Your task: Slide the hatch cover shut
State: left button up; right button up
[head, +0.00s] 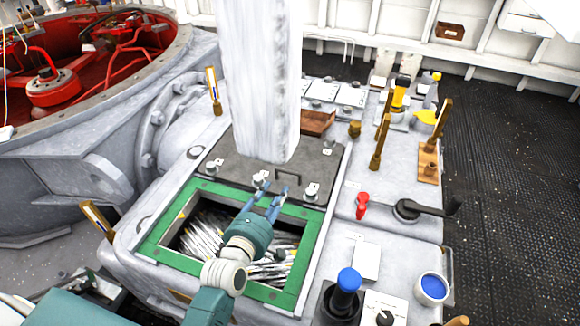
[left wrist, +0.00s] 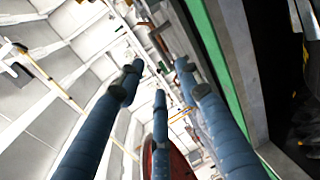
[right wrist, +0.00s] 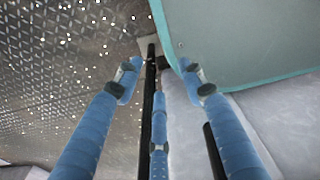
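The hatch cover (head: 225,170) is a dark grey plate lying behind the green-framed opening (head: 160,240), with a small dark handle (head: 288,175) and several knobs near its front edge. The opening is uncovered and shows silvery, fish-like pieces (head: 200,237) inside. My left gripper (head: 270,192) is above the opening, with its blue fingers spread near the cover's front edge. Whether they touch the cover is unclear. In the left wrist view the fingers (left wrist: 160,80) are apart and empty, beside the green frame. My right gripper shows only in the right wrist view (right wrist: 158,82), open and empty.
A white pillar (head: 260,80) hides part of the cover. To the right are a red handle (head: 362,204), a black lever (head: 408,209), a blue-topped knob (head: 349,280) and a blue-filled cup (head: 432,287). Wooden-handled posts (head: 213,90) stand around. Dark floor (head: 510,200) is clear at right.

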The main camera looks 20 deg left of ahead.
aim_at(286, 176)
pick_arm(q)
jog(key=shift+w, duration=1.15)
jog(key=w, duration=0.1)
jog(key=w+f, duration=0.1)
jog(key=w, duration=0.1)
jog(key=shift+w+d, duration=0.1)
jog(key=shift+w, duration=0.1)
jog(key=w, duration=0.2)
jog(key=w+f, duration=0.1)
jog(key=w, duration=0.1)
jog(key=shift+d, duration=0.1)
jog(key=shift+c, duration=0.5)
grip_shut()
pick_arm(e)
jog(key=s, duration=0.3)
jog(key=shift+s+d+f, duration=0.1)
jog(key=shift+s+d, duration=0.15)
